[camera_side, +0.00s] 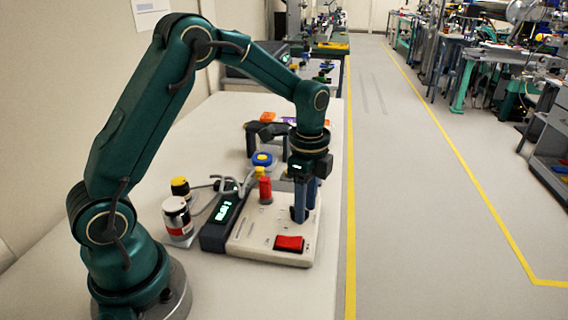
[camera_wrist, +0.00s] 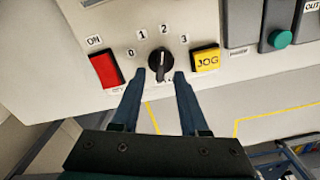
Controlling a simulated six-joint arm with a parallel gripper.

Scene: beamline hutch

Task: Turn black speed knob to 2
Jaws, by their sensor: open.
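The black speed knob (camera_wrist: 160,62) sits on the pale control panel (camera_wrist: 85,22), with the numbers 0, 1, 2 and 3 printed around it. Its ridge stands roughly upright in the wrist view, its upper end below the 1 and 2; I cannot tell the exact setting. My gripper (camera_wrist: 160,77) is open, with one blue fingertip on each side of the knob's lower part and gaps showing between. In the side view my gripper (camera_side: 301,212) points down over the front part of the panel box (camera_side: 262,233), mostly hiding the knob.
The red ON switch (camera_wrist: 107,69) is left of the knob and the yellow JOG button (camera_wrist: 206,60) is right. A green button (camera_wrist: 280,39) is farther right. A red-and-yellow upright part (camera_side: 264,188), a can (camera_side: 177,218) and a lit display (camera_side: 225,215) stand nearby.

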